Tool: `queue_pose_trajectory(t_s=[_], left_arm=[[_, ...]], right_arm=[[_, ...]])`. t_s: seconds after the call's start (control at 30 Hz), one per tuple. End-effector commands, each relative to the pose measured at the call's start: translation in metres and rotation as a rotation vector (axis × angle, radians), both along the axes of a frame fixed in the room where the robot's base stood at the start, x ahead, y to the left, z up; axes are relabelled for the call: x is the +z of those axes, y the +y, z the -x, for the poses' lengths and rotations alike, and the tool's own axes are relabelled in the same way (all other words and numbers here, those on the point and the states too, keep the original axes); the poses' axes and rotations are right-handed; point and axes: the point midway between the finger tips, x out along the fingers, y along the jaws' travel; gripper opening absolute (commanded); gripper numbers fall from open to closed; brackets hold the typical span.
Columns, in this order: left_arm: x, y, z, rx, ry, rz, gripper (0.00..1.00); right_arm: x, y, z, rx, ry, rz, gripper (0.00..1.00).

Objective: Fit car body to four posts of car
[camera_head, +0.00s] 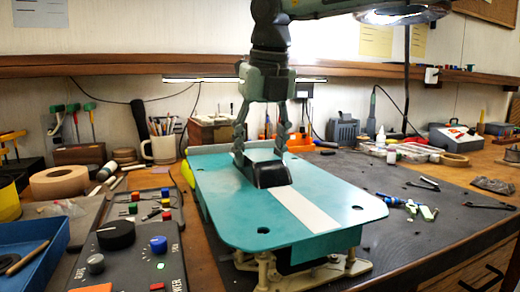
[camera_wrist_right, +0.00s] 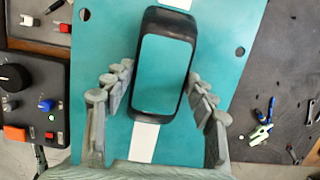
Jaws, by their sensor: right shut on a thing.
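The car body (camera_head: 318,230) is a teal plate with a white stripe and a black-framed cabin (camera_head: 271,174). It also shows in the right wrist view (camera_wrist_right: 215,30). My right gripper (camera_head: 262,160) points down from above and is shut on the car body at its cabin, with one finger on each side. The car's beige chassis (camera_head: 290,275) sits under the plate, with posts (camera_head: 351,257) rising near its front corners. Dark round holes show at the plate's near corners. Whether the posts enter the holes is hidden by the plate. My left gripper is not in view.
A dark control box (camera_head: 130,255) with knobs and buttons stands close on the left, beside a blue tray (camera_head: 30,245). Small tools (camera_head: 420,208) lie on the dark mat (camera_head: 400,240) to the right. A mug (camera_head: 160,150) stands behind. The mat's right part is mostly clear.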

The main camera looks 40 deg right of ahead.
Motion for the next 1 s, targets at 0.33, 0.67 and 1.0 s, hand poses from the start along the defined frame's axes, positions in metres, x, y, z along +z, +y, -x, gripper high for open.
queue_pose_trajectory(t_s=[0.33,0.67,1.0], left_arm=[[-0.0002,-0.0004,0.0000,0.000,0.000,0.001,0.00],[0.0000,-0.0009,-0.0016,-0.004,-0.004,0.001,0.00],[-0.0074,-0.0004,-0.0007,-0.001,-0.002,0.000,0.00]], right_arm=[[0.0004,0.0002,-0.0001,0.000,-0.001,0.000,0.27],[-0.0005,0.0004,-0.0002,0.000,-0.001,0.000,0.27],[-0.0087,0.0005,0.0000,0.001,-0.001,0.000,0.27]])
